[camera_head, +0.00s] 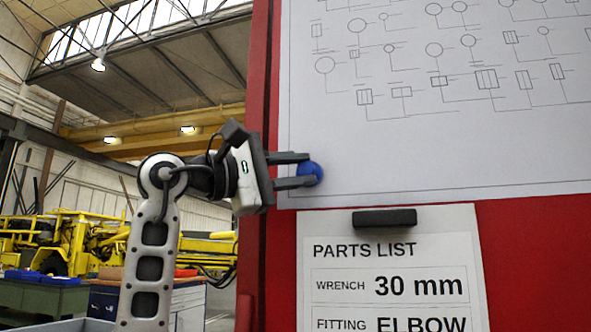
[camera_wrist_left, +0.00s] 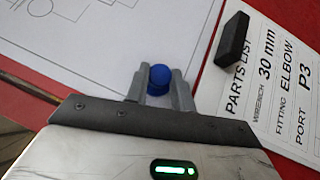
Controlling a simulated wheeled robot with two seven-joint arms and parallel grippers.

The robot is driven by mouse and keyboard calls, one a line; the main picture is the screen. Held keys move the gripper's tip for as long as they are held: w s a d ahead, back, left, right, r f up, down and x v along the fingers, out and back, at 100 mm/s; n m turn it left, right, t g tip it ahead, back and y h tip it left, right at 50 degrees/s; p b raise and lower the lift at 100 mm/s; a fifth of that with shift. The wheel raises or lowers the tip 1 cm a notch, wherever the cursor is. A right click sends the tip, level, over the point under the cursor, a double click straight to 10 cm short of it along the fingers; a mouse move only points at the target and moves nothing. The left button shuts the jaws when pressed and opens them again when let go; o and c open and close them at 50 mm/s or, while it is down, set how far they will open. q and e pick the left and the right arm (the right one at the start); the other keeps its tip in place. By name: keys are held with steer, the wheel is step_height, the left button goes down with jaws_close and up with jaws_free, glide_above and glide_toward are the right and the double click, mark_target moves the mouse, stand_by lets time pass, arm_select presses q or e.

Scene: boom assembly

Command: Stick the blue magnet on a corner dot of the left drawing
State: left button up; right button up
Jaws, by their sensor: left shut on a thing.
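The blue magnet (camera_head: 310,171) is a round blue piece at the lower left corner of the white drawing (camera_head: 440,150), which hangs on a red panel. My left gripper (camera_head: 308,171) comes in from the left and is shut on the blue magnet. In the left wrist view the magnet (camera_wrist_left: 159,76) sits between the two grey fingertips (camera_wrist_left: 160,82), over the drawing's corner area. I cannot tell whether the magnet touches the sheet. The corner dot is not visible; the magnet and fingers may cover it. My right gripper is not in view.
Below the drawing, a parts list sheet (camera_head: 390,265) hangs under a black bar magnet (camera_head: 384,218). The red panel (camera_head: 540,240) is bare to its right. Yellow machinery (camera_head: 75,240) and a green workbench (camera_head: 40,298) stand far behind at the left.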

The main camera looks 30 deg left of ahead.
arm_select(q)
steer(key=o, duration=1)
steer(key=shift+o, duration=0.2)
steer(key=shift+a, duration=0.1)
steer(key=shift+s+a+f+y, duration=0.15)
steer(key=shift+s+a+y, duration=0.05)
steer(key=shift+s+y, duration=0.15)
steer(key=b+v, duration=0.2)
steer(key=v, duration=1.3)
steer(key=shift+b, duration=0.35)
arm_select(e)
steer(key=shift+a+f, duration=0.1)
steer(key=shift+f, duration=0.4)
arm_select(q)
steer(key=shift+a+f, duration=0.1)
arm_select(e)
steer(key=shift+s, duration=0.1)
